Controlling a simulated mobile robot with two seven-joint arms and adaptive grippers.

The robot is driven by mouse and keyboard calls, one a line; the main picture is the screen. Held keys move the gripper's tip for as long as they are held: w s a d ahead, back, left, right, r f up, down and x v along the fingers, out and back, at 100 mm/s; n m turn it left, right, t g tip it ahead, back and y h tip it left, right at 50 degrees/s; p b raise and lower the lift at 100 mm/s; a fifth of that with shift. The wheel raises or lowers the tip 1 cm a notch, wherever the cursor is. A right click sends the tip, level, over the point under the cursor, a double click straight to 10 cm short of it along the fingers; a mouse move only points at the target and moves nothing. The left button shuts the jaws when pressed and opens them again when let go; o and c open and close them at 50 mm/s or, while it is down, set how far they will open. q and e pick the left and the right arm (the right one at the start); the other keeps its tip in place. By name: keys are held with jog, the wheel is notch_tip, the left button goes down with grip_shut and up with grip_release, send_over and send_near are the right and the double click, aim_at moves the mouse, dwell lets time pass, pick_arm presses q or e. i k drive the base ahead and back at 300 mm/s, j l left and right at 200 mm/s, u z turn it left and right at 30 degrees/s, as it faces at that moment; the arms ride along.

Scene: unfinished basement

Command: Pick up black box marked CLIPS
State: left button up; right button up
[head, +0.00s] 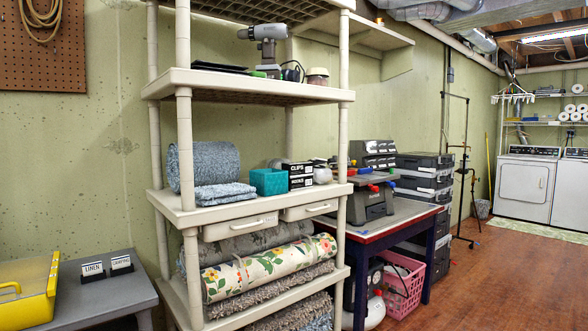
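The black box marked CLIPS (299,168) sits on the middle shelf (210,213) of the beige plastic shelving unit. It rests on top of a similar black box marked HOOKS (301,183). A teal bin (268,181) stands just left of the boxes. A small white round object (322,174) is just right of them. Neither of my grippers is in view.
Folded and rolled grey cloth (205,165) lies left on the same shelf. Another shelf (250,87) with a drill (264,35) hangs above. A grey table with a yellow toolbox (28,290) stands left; a workbench (410,212) stands right. Open floor lies at right.

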aim_at(300, 168)
jog(key=i+l+u, duration=0.15)
jog(key=i+l, duration=0.25)
jog(key=i+l+u, duration=0.1)
jog(key=i+l, duration=0.25)
jog(key=i+l+u, duration=0.15)
jog(key=i+l, duration=0.15)
jog(key=l, duration=0.25)
